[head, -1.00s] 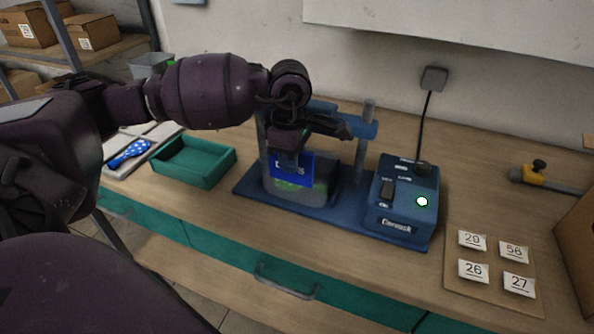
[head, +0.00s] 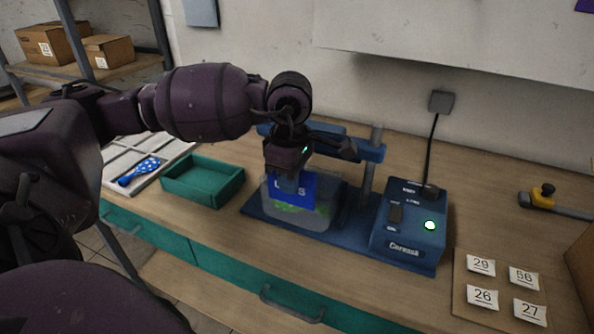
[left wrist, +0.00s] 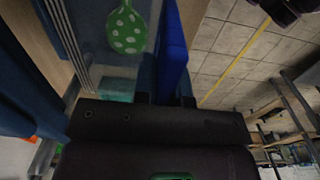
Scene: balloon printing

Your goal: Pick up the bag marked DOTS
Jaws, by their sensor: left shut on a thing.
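My left gripper (head: 291,170) is shut on the top of a blue bag (head: 299,188). White letters on the bag are partly hidden by the fingers; an S shows at the right end. The bag hangs upright at a clear bin (head: 328,205) on the blue printing machine; I cannot tell whether its lower edge is inside the bin. In the left wrist view the blue bag (left wrist: 172,45) stands edge-on in front of the fingers (left wrist: 165,98). Beside it is a green balloon with white dots (left wrist: 127,28). My right gripper is not in view.
A green tray (head: 203,190) is left of the machine, with a blue dotted balloon (head: 139,172) on a pale divided tray (head: 172,152) beyond it. The control box (head: 409,225) has a lit green button. A board of number cards (head: 500,310) is at right.

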